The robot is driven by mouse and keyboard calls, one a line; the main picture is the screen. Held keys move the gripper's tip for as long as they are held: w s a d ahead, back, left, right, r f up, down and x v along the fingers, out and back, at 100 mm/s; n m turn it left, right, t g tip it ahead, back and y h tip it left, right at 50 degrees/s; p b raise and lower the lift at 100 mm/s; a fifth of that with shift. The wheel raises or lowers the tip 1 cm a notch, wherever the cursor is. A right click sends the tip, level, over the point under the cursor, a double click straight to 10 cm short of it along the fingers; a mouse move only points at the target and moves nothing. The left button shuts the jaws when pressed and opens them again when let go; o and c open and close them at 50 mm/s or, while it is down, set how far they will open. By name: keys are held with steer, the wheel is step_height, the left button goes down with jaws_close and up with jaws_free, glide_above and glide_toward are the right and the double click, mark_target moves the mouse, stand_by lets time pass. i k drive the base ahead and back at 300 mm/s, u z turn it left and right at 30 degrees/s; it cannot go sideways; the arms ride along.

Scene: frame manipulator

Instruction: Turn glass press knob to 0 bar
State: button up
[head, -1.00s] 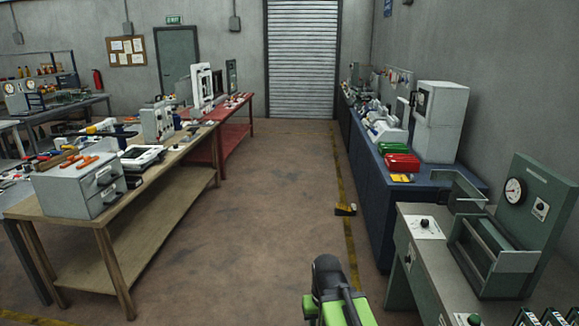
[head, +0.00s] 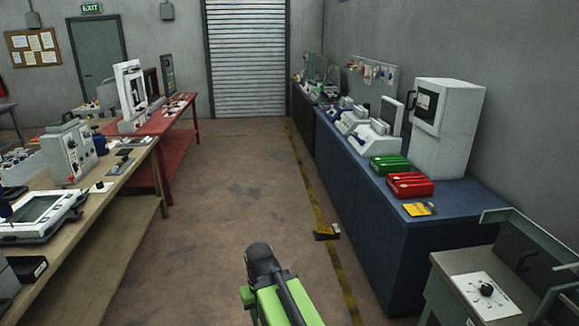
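A green-grey press-like machine on the right bench shows only in part at the right edge, with a metal frame (head: 530,232) and a green body (head: 562,292). Its gauge and panel knob are outside the picture now.
A blue bench (head: 375,215) with red boxes (head: 410,186), green boxes (head: 390,165) and a white cabinet (head: 445,130) stands along the right wall. A wooden bench (head: 120,190) and a red bench (head: 180,125) stand left.

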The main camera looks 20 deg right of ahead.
mark_target(486, 288)
steer(key=z, duration=0.25)
steer(key=i, duration=1.25)
steer(key=z, duration=0.25)
steer(key=k, duration=0.85)
steer(key=z, duration=0.2)
steer(key=i, duration=0.85)
steer(key=u, duration=0.05)
